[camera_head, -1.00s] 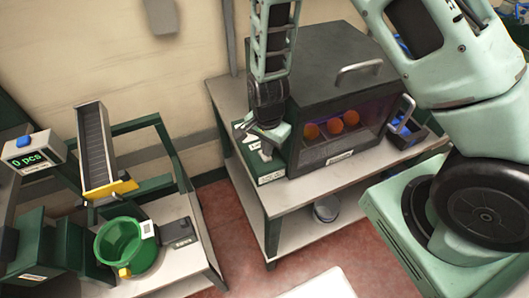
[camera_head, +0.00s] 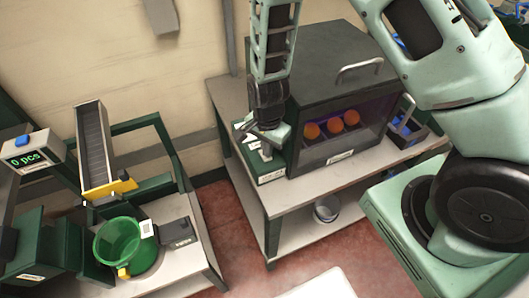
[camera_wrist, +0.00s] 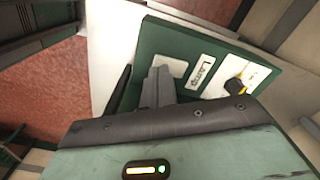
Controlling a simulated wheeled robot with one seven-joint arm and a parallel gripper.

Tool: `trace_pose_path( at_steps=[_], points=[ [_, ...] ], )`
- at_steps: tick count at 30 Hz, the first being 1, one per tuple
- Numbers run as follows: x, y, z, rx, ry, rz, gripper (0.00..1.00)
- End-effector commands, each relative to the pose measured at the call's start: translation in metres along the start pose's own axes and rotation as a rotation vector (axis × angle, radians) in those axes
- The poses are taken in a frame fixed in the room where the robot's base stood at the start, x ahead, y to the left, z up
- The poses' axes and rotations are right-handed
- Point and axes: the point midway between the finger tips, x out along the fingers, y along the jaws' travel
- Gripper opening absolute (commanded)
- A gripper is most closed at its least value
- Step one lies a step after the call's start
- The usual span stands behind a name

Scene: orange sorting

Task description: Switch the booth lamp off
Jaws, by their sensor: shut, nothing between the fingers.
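The booth (camera_head: 340,55) is a dark box with a handle and a clear front window. Several oranges sit inside, with a purple glow around them. The green switch box (camera_head: 268,172) stands at the booth's left side. In the wrist view, its top has a white "Lamp" label (camera_wrist: 203,70) between two white plates. A black and yellow knob (camera_wrist: 238,86) sits on the right plate. My gripper (camera_head: 268,136) is shut and empty over the box. Its fingertips (camera_wrist: 159,75) are at the left plate and cover part of it; I cannot tell whether they touch.
The booth stands on a grey table (camera_head: 240,108) with a lower shelf holding a white bucket (camera_head: 326,212). At left are a chute (camera_head: 92,147), a green bucket (camera_head: 118,243) and a counter display (camera_head: 25,157) reading 0 pcs. Red floor is open between the tables.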

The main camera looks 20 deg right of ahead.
Motion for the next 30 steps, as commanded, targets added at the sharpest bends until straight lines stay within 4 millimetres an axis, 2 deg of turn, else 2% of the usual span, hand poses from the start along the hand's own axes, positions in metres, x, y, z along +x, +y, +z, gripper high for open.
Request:
trace_pose_path(
  at_steps=[30],
  points=[
    [0.012, 0.0, 0.0, 0.0, 0.0, 0.0, 0.0]
  ],
)
